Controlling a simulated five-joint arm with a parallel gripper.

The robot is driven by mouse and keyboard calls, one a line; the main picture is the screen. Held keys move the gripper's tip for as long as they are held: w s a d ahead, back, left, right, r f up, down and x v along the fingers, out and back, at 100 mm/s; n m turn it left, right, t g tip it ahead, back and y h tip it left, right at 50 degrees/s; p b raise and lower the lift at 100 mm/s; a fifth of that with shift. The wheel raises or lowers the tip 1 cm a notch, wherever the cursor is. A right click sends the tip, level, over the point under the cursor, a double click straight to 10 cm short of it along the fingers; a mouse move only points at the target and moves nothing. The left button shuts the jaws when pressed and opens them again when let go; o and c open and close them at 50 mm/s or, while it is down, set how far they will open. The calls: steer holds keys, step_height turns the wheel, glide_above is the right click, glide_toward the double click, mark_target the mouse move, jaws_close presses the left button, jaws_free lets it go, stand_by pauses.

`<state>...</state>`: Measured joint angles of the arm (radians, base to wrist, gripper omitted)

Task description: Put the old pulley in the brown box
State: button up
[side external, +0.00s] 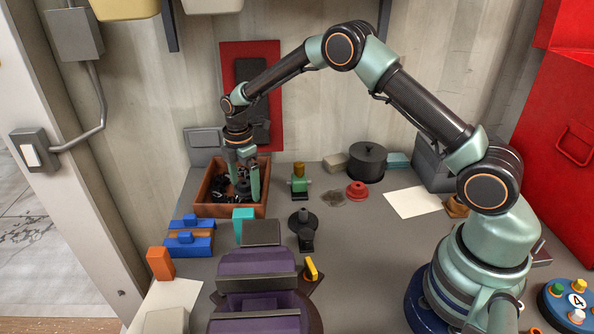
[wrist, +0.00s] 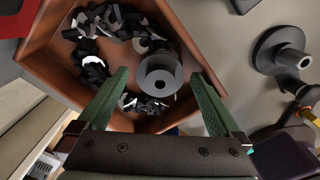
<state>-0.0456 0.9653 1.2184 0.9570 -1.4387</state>
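The brown box (side external: 230,211) stands open at the back left of the bench; its wall also shows in the wrist view (wrist: 55,75). It holds dark and pale scraps. A grey, round, flanged piece with a central hole, which looks like the old pulley (wrist: 160,78), is in the box area between my fingertips; in the side view it is a dark shape (side external: 242,188). My gripper (side external: 244,178) points down into the box, its green fingers spread, with gaps visible on both sides of the piece in the wrist view (wrist: 160,76). Whether the piece rests on the scraps is unclear.
A dark disc-shaped part with a stub (side external: 303,222) stands right of the box. A green-and-brass part (side external: 299,180), a red knob (side external: 357,190) and a black lidded pot (side external: 367,162) stand farther right. Blue blocks (side external: 190,244) and a purple-and-black fixture (side external: 258,285) are in front.

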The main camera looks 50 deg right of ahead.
step_height(320, 180, up, 12)
steer(key=shift+r, duration=0.15)
stand_by(0.6)
steer(key=s+d+r+m+t, duration=0.1)
steer(key=s+r+m+t, duration=0.1)
steer(key=s+r+m, duration=0.3)
steer(key=s+d+r+m+t, duration=0.1)
steer(key=s+r+m+t, duration=0.2)
steer(key=s+m, duration=0.9)
steer(key=s+r, duration=0.2)
steer(key=s, duration=0.5)
steer(key=shift+d+r+t, duration=0.15)
steer(key=shift+d+t, duration=0.05)
steer(key=shift+t, duration=0.1)
